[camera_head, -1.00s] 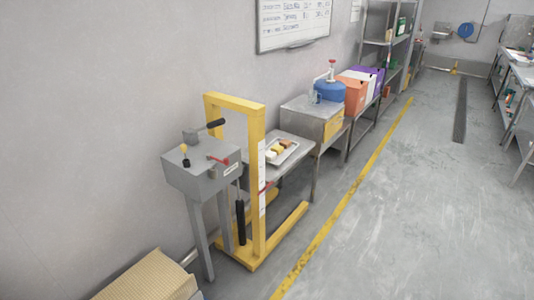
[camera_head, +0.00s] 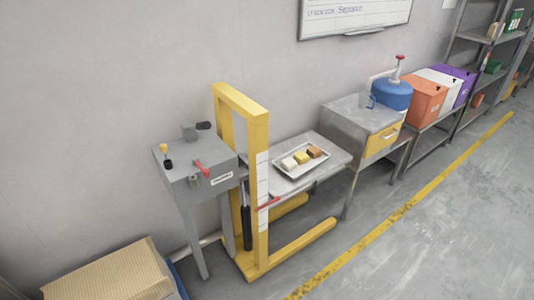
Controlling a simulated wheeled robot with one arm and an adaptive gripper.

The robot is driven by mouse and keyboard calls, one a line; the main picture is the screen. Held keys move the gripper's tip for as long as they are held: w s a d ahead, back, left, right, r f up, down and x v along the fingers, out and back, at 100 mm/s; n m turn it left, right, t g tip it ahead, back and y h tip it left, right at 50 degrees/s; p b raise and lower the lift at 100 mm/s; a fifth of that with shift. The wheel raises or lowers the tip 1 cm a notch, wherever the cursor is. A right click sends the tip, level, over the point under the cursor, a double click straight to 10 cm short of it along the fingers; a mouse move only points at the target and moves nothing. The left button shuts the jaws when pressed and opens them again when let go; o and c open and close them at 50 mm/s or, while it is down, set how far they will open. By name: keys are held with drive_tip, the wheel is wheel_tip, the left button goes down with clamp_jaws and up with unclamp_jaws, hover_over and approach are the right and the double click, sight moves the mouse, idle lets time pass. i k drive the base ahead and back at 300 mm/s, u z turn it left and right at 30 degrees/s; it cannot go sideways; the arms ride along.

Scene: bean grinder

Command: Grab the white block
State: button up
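The white block (camera_head: 289,163) lies at the left end of a row of small blocks on a pale tray (camera_head: 307,171). A yellow block (camera_head: 301,157) is in the middle of the row and a brown block (camera_head: 315,151) is at the right. The tray sits on a low metal table (camera_head: 330,152) behind and to the right of a yellow frame (camera_head: 258,185). A white bin (camera_head: 439,80) farther right is much larger than the block. My gripper is not in view.
A grey box machine on legs (camera_head: 196,174) with levers stands left of the yellow frame. A cardboard-coloured box (camera_head: 112,275) is at bottom left. The frame's foot (camera_head: 300,246) reaches onto the floor. Open floor (camera_head: 430,245) lies at the right, beyond the yellow line.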

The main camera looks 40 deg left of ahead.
sight(288, 165)
drive_tip(key=u, duration=0.85)
drive_tip(key=i, duration=1.05)
drive_tip(key=u, duration=1.4)
drive_tip(key=i, duration=0.3)
drive_tip(key=u, duration=0.3)
